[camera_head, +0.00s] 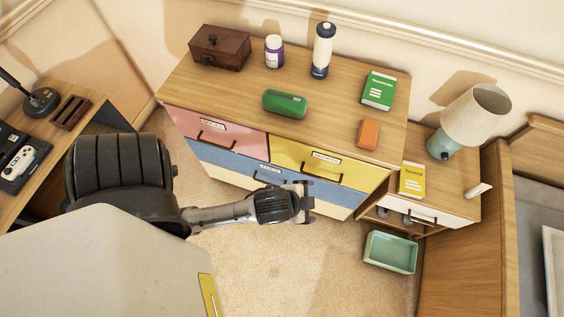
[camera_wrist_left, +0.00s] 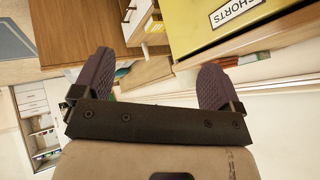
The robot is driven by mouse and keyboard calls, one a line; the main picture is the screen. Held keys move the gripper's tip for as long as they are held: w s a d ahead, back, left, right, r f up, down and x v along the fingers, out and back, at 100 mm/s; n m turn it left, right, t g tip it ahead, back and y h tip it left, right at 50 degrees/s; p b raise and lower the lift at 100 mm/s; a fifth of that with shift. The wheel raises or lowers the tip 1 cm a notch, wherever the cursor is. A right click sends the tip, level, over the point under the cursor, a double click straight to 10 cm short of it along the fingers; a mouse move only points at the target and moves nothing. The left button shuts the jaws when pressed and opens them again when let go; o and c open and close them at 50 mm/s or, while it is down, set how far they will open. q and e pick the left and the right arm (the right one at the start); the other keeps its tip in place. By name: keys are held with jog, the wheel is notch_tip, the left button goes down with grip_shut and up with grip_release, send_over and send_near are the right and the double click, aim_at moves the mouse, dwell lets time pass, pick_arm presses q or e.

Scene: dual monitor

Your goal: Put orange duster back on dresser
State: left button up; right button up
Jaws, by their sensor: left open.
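An orange block (camera_head: 369,133), which looks like the duster, lies on the right front part of the wooden dresser top (camera_head: 330,100). My left gripper (camera_head: 308,202) is in front of the dresser drawers, below the dresser top and to the lower left of the orange block. In the left wrist view its two dark fingers (camera_wrist_left: 155,78) are spread apart, with nothing held between them. The orange block does not show clearly in the wrist view. My right gripper is not in view.
A green case (camera_head: 284,103), a green book (camera_head: 379,90), bottles and a wooden box (camera_head: 219,47) stand on the dresser. A nightstand with a lamp (camera_head: 475,115) and yellow book (camera_head: 412,180) is at right. A green bin (camera_head: 390,252) is on the floor.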

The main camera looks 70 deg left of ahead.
pick_arm(q)
jog(key=s+f+n+g+h, duration=0.1)
jog(key=s+f+n+g, duration=0.1)
jog(key=s, duration=0.7)
jog(key=shift+s+d+n+g, duration=0.2)
jog(key=shift+d+n+g, duration=0.3)
jog(key=shift+g, duration=0.7)
jog(key=shift+r, duration=0.2)
notch_tip(320, 180, up, 26)
jog(key=p, duration=2.6)
jog(key=shift+r, duration=0.1)
